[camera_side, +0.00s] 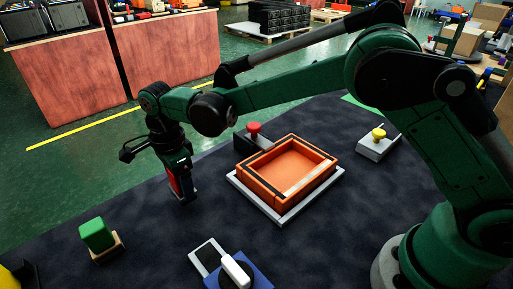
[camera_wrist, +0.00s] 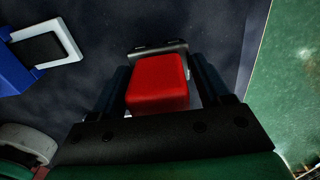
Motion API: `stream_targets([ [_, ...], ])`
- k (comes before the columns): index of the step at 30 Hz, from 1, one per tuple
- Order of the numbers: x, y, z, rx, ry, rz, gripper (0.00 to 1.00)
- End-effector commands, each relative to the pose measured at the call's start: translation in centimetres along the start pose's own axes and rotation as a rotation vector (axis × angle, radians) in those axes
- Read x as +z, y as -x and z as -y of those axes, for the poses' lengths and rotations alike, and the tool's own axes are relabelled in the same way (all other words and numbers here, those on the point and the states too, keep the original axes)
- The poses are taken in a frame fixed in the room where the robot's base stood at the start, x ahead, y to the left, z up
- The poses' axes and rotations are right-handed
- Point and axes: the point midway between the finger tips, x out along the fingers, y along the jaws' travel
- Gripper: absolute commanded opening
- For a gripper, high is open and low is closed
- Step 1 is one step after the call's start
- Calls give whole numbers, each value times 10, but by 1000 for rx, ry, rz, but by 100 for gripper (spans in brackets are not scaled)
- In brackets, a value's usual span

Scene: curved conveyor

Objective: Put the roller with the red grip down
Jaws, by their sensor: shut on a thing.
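The roller with the red grip (camera_wrist: 157,84) is held between the fingers of my gripper (camera_wrist: 172,92) in the wrist view. Its red grip faces the camera, and a dark bar shows just beyond it. In the side view my gripper (camera_side: 184,192) points down near the far left edge of the dark table, left of the orange tray. A strip of the red grip (camera_side: 174,180) shows between its fingers. The lower end of the roller is mostly hidden. I cannot tell whether it touches the table.
An orange tray (camera_side: 252,188) sits on a pale base right of my gripper. A red-button box (camera_side: 253,140) stands behind it and a yellow-button box (camera_side: 377,147) to its right. A green block (camera_side: 97,234) and a blue device (camera_side: 257,273) are nearer. The table between them is clear.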

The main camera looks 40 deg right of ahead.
Motion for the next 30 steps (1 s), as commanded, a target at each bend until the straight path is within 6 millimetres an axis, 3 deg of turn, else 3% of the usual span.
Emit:
stream_targets([
  [4, 0, -19, 0, 0, 0, 0, 4],
  [16, 0, -25, 0, 0, 0, 0, 4],
  [17, 0, -25, 0, 0, 0, 0, 76],
  [19, 0, -24, 0, 0, 0, 0, 96],
  [20, 0, -24, 0, 0, 0, 0, 100],
  [30, 0, -16, 0, 0, 0, 0, 100],
])
